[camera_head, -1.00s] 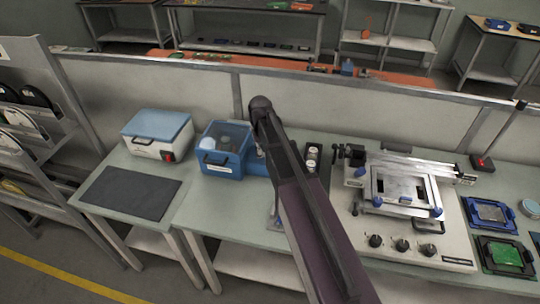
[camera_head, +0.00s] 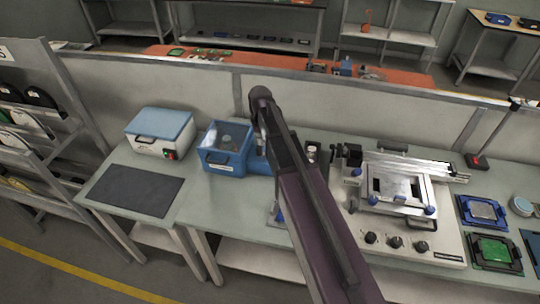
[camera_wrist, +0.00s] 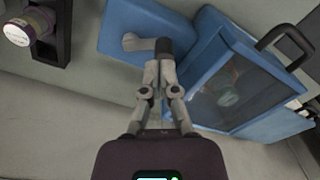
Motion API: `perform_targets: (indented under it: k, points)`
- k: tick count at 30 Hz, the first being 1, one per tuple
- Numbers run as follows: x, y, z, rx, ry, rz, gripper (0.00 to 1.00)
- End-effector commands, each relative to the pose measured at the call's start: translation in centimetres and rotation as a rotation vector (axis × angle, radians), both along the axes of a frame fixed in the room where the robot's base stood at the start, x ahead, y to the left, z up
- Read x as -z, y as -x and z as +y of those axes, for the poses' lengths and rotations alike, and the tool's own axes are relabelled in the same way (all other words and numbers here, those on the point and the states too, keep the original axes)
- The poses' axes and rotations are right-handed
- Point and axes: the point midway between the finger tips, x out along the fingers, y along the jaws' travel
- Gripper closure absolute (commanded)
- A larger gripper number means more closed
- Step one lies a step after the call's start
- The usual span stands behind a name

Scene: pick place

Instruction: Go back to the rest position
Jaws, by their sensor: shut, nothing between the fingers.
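My gripper (camera_wrist: 163,50) is shut and empty in the wrist view, its fingertips together. It is over a blue block or stand (camera_wrist: 115,40) that carries a small grey part. A blue box with a clear lid and black handle (camera_wrist: 215,75) is to the right of the fingers. In the head view, my arm reaches up over the bench, and the same blue box (camera_head: 214,160) stands left of it. The gripper itself is mostly hidden behind my arm there.
A white machine with a blue lid (camera_head: 160,132) and a dark mat (camera_head: 135,190) are at left. A low partition wall (camera_head: 330,105) runs behind the bench (camera_head: 195,205).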

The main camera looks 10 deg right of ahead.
Motion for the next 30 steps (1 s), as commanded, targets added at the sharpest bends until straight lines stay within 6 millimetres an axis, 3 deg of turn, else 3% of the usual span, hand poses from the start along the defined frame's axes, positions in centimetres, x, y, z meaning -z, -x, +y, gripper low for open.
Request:
perform_targets:
  k: [7, 11, 17, 24, 30]
  points:
    - [0.0, 0.0, 0.0, 0.000, 0.000, 0.000, 1.00]
    - [0.0, 1.1, -0.2, 0.004, 0.000, 0.000, 1.00]
    - [0.0, 6.0, -1.2, 0.022, 0.000, 0.000, 1.00]
    - [0.0, 14.2, -2.6, 0.054, 0.001, 0.000, 1.00]
    - [0.0, 18.3, -3.3, 0.074, 0.001, 0.000, 1.00]
